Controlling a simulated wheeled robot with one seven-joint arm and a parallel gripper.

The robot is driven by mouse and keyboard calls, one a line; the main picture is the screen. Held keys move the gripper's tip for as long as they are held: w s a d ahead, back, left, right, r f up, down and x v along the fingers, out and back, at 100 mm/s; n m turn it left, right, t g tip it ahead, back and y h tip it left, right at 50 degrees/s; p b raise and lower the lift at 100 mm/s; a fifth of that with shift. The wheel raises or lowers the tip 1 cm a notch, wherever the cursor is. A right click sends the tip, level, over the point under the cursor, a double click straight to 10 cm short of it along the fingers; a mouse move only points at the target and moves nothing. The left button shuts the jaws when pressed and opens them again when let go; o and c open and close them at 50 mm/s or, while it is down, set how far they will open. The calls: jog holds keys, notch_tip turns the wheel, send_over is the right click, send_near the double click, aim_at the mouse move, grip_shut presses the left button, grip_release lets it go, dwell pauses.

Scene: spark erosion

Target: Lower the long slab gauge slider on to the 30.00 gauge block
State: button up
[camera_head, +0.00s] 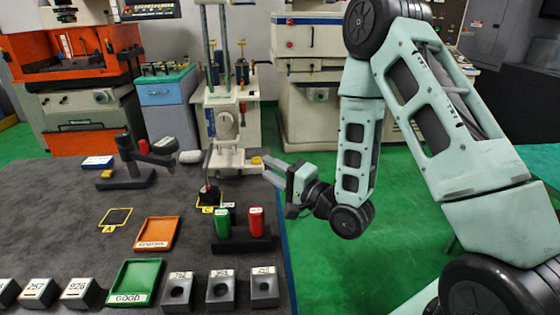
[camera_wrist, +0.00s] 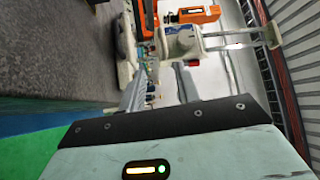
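A tall pale gauge with two upright columns (camera_head: 208,48) stands at the back right of the grey mat. Its thick white body (camera_head: 226,123) sits between the columns, above a pale foot (camera_head: 232,163). I cannot tell for sure which part is the long slab slider. My gripper (camera_head: 268,162) reaches in from the right beside the foot, close to a small yellow part (camera_head: 256,160); contact is unclear. In the wrist view, grey fingers (camera_wrist: 158,88) point towards blurred pale parts, and their gap is not clear. I cannot read a 30.00 mark on any block.
A dark stand (camera_head: 125,170) is at the mat's left. Red (camera_head: 256,221) and green (camera_head: 222,223) blocks stand in a black holder in front of the gauge. An orange REWORK tray (camera_head: 157,233), a green GOOD tray (camera_head: 133,283) and several numbered grey blocks lie nearer.

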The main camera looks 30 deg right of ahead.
jog(key=p+v, duration=0.2)
jog(key=p, duration=0.1)
jog(key=shift+s+p, duration=0.1)
jog(key=shift+p, duration=0.25)
dwell(0.4)
